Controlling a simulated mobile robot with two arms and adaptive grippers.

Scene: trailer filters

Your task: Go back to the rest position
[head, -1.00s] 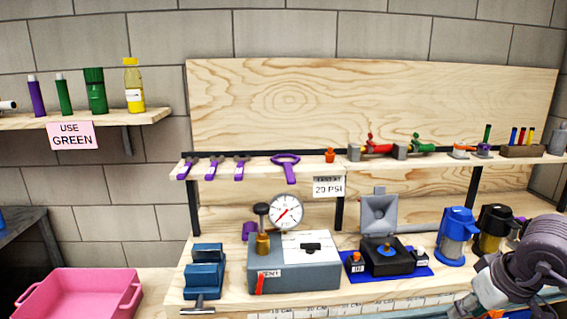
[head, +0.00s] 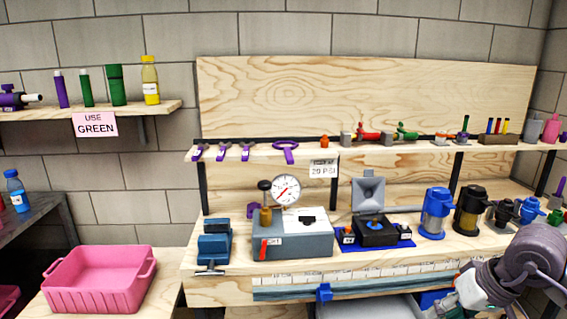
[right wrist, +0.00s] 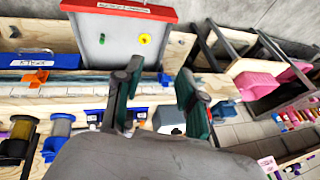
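My right arm comes in at the lower right of the head view, in front of the bench, with its gripper (head: 470,291) low and partly cut off by the wrist. In the right wrist view the two fingers of my right gripper (right wrist: 160,76) are apart with nothing between them, so it is open and empty. My left gripper is not in the head view.
The wooden bench (head: 215,288) holds a grey gauge box (head: 290,243), a blue vise (head: 214,243), a black device (head: 375,231) and several filter housings. A pink bin (head: 95,292) stands at left. A red-edged panel (right wrist: 120,40) shows beyond my right fingers.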

